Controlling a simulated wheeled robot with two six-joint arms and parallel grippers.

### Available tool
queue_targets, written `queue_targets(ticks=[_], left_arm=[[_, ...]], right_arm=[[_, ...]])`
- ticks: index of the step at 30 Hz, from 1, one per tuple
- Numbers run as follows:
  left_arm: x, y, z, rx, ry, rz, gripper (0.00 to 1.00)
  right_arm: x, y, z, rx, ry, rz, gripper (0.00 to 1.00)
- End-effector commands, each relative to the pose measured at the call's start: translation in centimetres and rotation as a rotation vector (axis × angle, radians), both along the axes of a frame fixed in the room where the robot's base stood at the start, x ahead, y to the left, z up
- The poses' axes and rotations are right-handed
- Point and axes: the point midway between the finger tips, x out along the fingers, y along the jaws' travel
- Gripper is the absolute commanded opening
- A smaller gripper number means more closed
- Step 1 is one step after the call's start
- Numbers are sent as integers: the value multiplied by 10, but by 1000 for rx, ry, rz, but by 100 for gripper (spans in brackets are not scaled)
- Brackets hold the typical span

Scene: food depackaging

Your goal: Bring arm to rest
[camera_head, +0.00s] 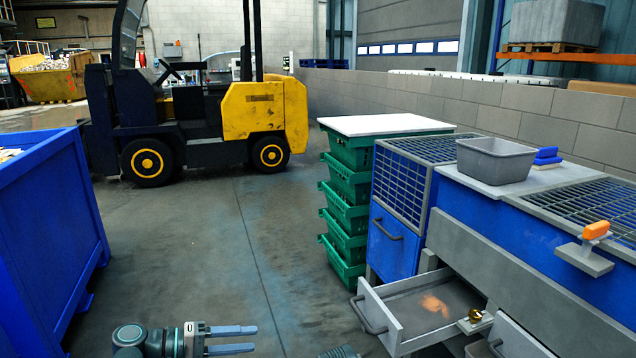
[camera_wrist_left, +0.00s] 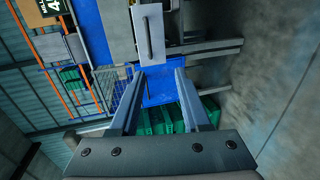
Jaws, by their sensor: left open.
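My left gripper (camera_head: 232,340) is at the bottom of the head view, low over the floor. Its two fingers point right and are apart, with nothing between them. In the left wrist view the open fingers (camera_wrist_left: 160,100) frame the blue cabinet front and the green crates behind, with no object held. A small grey part at the bottom edge of the head view, right of the left gripper, may belong to my right arm; no right gripper fingers show.
An open grey drawer (camera_head: 385,318) juts out from the workbench, right of my left gripper. Stacked green crates (camera_head: 344,215) stand behind it. A blue bin (camera_head: 50,230) is at the left. A grey tub (camera_head: 497,163) sits on the bench. The floor (camera_head: 210,240) between is clear up to the forklift (camera_head: 262,110).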

Motion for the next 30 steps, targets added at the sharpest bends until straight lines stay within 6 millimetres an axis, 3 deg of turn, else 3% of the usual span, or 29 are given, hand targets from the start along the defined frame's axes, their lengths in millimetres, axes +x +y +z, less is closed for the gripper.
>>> queue_targets(ticks=[10,17,22,30], left_arm=[[-6,-22,12,86,38,-50,47],[-16,-46,24,198,80,-113,47],[-29,-68,39,331,118,-182,47],[-63,-101,79,667,167,-341,47]], right_arm=[[0,0,31,0,0,-2,50],[0,0,68,1,1,-3,50],[0,0,109,1,1,-4,50],[-1,1,203,2,2,-8,50]])
